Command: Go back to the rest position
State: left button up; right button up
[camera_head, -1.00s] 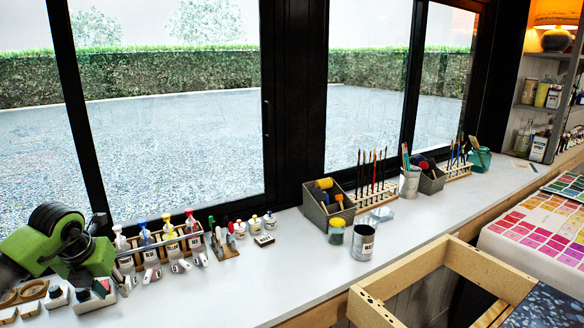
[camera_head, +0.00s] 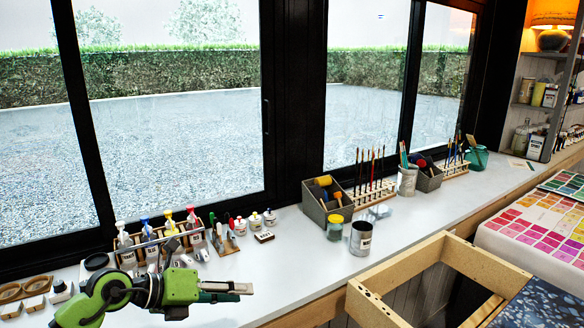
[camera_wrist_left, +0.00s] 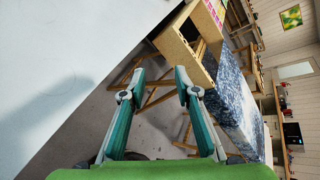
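My left gripper (camera_head: 238,290) hangs over the front of the white counter (camera_head: 300,262) in the head view, on a green arm from the lower left, its fingers pointing right. In the left wrist view the two teal fingers of the left gripper (camera_wrist_left: 156,84) stand apart with nothing between them, so it is open and empty. My right gripper shows in neither view.
Dispenser bottles (camera_head: 170,245) stand in a rack behind my left arm. A can (camera_head: 361,238), a yellow-lidded jar (camera_head: 335,228) and a brush box (camera_head: 327,203) stand further right. A wooden frame (camera_head: 400,273) is at the lower right.

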pick_arm(q)
jog(key=s+d+r+n+t+h, duration=0.2)
jog(key=s+d+r+h, duration=0.15)
jog(key=d+r, duration=0.3)
notch_tip(320, 180, up, 6)
jog(key=a+f+n+t, duration=0.1)
jog(key=a+n+t, duration=0.2)
jog(key=n+t, duration=0.6)
jog(key=s+a+f+n+g+y, duration=0.2)
jog(key=s+a+f+n+y, duration=0.2)
jog(key=a+f+n+y, duration=1.3)
jog(key=s+d+f+n+g+h, duration=0.25)
jog(key=s+f+g, duration=0.35)
jog(key=s+f, duration=0.5)
jog(key=s+d+f+n+g+h, duration=0.1)
jog(key=s+d+f+n+g, duration=0.4)
jog(key=s, duration=1.1)
notch_tip(320, 180, down, 29)
jog(key=s+a+m+g, duration=0.1)
jog(key=s+a+g, duration=0.1)
jog(key=g, duration=0.1)
jog(key=s+a+f, duration=0.3)
jog(key=s+f, duration=1.1)
jog(key=s, duration=0.2)
jog(key=shift+s+f+g, duration=0.25)
jog(key=shift+s+g, duration=0.1)
jog(key=shift+g, duration=0.05)
